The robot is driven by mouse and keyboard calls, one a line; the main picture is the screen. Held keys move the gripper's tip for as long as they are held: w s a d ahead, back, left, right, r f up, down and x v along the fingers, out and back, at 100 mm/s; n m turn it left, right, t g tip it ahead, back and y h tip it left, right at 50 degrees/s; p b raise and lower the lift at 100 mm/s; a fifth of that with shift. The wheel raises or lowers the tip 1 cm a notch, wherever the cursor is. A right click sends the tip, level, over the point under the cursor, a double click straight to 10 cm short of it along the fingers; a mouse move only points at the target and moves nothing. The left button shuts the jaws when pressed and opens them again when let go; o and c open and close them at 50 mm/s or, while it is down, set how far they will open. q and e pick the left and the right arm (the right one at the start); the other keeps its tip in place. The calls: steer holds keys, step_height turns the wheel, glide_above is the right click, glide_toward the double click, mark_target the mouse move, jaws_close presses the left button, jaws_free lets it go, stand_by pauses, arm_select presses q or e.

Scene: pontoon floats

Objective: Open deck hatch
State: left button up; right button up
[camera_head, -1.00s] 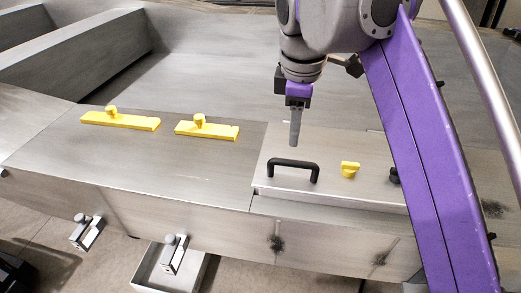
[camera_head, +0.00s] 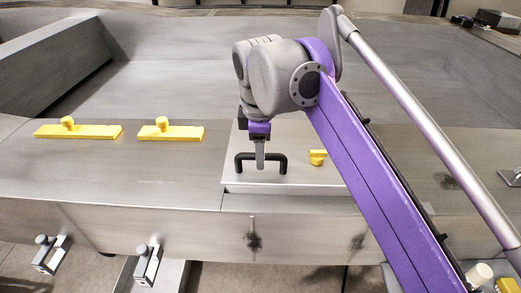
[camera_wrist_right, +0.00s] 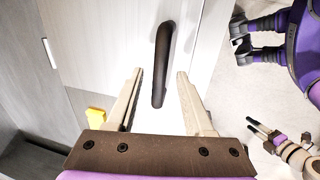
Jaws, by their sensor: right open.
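The deck hatch (camera_head: 300,172) is a flat metal lid, closed, on the right part of the metal deck. A black U-shaped handle (camera_head: 283,163) stands on its left part, and a yellow knob (camera_head: 317,157) sits to the handle's right. My right gripper (camera_head: 260,166) points down at the handle. In the right wrist view, its two fingers (camera_wrist_right: 160,74) are open, with the dark handle (camera_wrist_right: 164,60) running between them. Neither finger visibly touches it. What appears to be my left gripper (camera_wrist_right: 253,126) is small at the right of the wrist view; its jaw state is unclear.
Two yellow bars with knobs, one at far left (camera_head: 80,132) and one nearer the hatch (camera_head: 175,133), lie on the deck. Two metal clamps (camera_head: 53,254) (camera_head: 148,264) stick out below the front edge. My purple arm covers the hatch's right side.

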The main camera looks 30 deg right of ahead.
jaws_close()
stand_by(1.4)
